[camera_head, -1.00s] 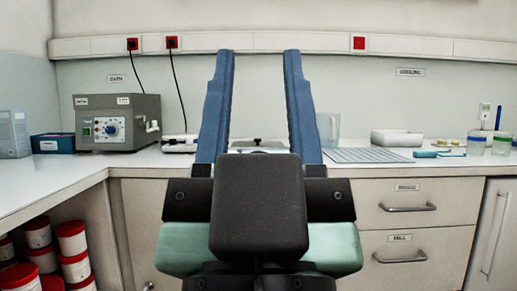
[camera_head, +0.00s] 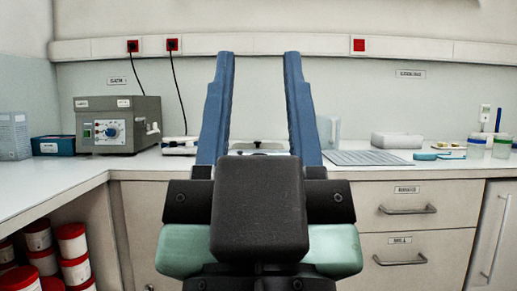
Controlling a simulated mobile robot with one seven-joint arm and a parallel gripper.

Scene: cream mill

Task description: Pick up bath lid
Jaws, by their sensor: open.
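My gripper (camera_head: 258,54) is open and empty. Its two long blue fingers stand wide apart, pointing away over the counter. Between them, low and far back, a flat grey piece with a small dark knob (camera_head: 258,145) shows on the counter. It looks like the bath lid, but my gripper body hides its near part, so I cannot be sure. A grey box with a blue dial and a side tap (camera_head: 117,124), perhaps the bath, stands on the counter at the left.
The counter (camera_head: 55,176) turns a corner at the left. A blue box (camera_head: 53,145) and white scales (camera_head: 180,145) stand near the grey box. A clear jug (camera_head: 329,131), ridged grey mat (camera_head: 365,157), white block (camera_head: 396,140) and jars (camera_head: 476,146) are at the right. Drawers (camera_head: 415,205) are below.

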